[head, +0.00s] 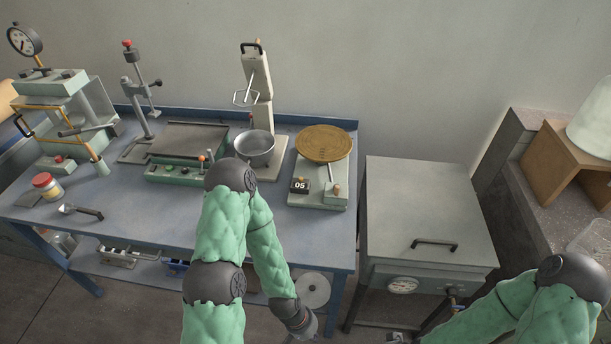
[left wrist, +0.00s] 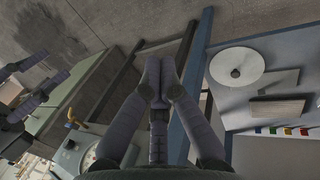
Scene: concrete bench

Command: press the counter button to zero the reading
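The counter (head: 300,185) is a small black box reading 05, on the front left of the flow table's pale green base (head: 318,200). A round brass disc (head: 324,143) tops that device. The counter's button is too small to make out. My left gripper (left wrist: 158,72) has its fingertips together with nothing between them. It hangs low in front of the bench, below and apart from the counter; in the head view it is at the bottom edge (head: 303,330), partly cut off. My right arm is at the lower right of the head view; its gripper's fingers cannot be made out.
A grey oven cabinet (head: 425,215) stands right of the bench. A lower shelf holds a white disc (left wrist: 237,70).

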